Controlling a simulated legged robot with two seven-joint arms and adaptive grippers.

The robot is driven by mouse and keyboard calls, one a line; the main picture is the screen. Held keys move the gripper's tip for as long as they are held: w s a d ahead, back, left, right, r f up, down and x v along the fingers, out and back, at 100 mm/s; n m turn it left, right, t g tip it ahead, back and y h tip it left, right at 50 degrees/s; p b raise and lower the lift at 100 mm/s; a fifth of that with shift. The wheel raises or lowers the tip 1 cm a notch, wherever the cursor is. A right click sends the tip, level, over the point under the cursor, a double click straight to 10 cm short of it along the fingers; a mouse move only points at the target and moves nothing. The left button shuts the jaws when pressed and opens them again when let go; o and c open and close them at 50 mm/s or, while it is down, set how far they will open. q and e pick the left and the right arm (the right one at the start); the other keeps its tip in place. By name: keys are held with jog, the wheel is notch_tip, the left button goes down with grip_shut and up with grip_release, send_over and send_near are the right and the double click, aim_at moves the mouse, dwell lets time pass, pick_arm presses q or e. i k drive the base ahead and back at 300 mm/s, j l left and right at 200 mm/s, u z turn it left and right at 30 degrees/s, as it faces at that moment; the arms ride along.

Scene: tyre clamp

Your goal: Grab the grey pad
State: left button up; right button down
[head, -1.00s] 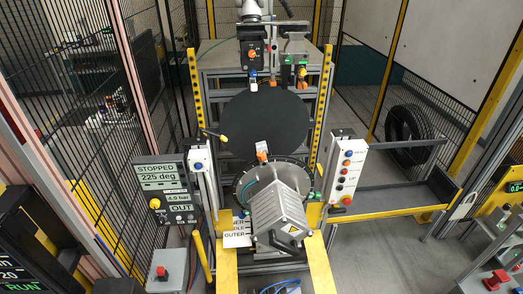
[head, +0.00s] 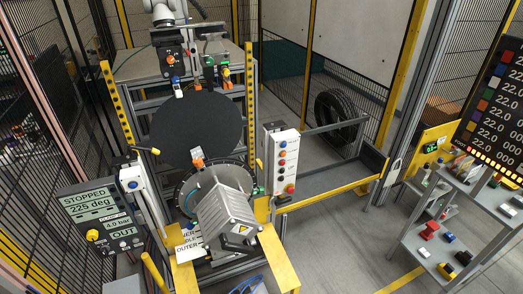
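I cannot single out a grey pad with certainty. Neither of my grippers is in view.
The clamp machine with a large black disc (head: 196,130) and a grey motor housing (head: 228,220) stands left of centre. A button box (head: 283,162) is beside it. A tyre (head: 335,118) stands behind a low rail. Grey floor (head: 340,240) between machine and cart is clear.

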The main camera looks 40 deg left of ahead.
aim_at(197, 151)
jog(key=i+l+z, duration=0.55)
jog(key=i+z, duration=0.2)
jog(key=i, duration=0.25)
jog(key=i+j+u, duration=0.25)
jog(key=u, duration=0.25)
jog(key=i+u, duration=0.8)
jog(key=u, duration=0.2)
jog(key=i+l+u, duration=0.2)
jog(key=i+u, duration=0.15)
jog(key=u, duration=0.15)
jog(key=i+u, duration=0.3)
jog(key=u, duration=0.15)
jog(key=i+u, duration=0.35)
jog(key=u, duration=0.15)
jog(key=i+l+u, duration=0.25)
jog(key=u, duration=0.55)
